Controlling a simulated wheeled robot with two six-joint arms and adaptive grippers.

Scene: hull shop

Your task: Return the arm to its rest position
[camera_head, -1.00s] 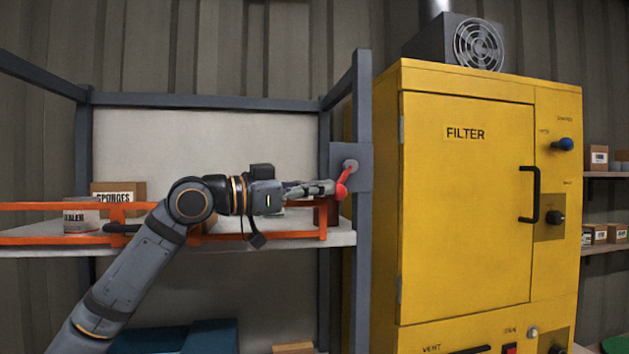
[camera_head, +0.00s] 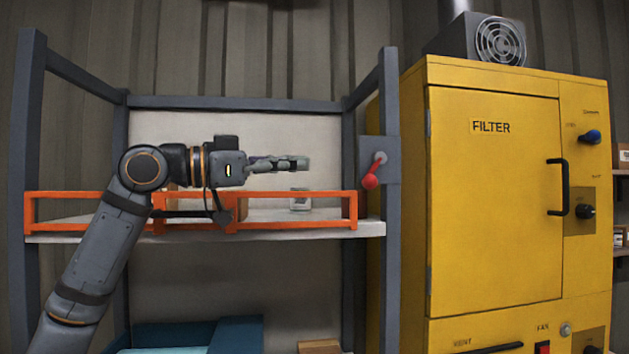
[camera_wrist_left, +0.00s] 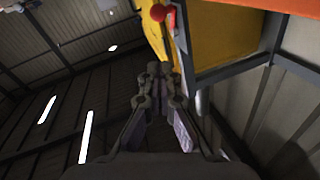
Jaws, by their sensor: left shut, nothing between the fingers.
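My left arm (camera_head: 90,246) comes in from the left and reaches level to the right, in front of the shelf. My left gripper (camera_head: 300,164) is shut and empty, with clear space between its tips and the red-knobbed lever (camera_head: 371,181) on the grey post plate. The lever hangs down and slightly left from its pivot. In the left wrist view the shut fingers (camera_wrist_left: 160,75) point up the picture, and the red knob (camera_wrist_left: 158,12) shows beyond them. My right gripper is not in view.
The shelf (camera_head: 330,228) has an orange rail (camera_head: 290,194) along its front, behind my arm. The yellow filter cabinet (camera_head: 490,230) with a black door handle (camera_head: 557,187) stands on the right. Blue boxes (camera_head: 238,335) sit low under the shelf.

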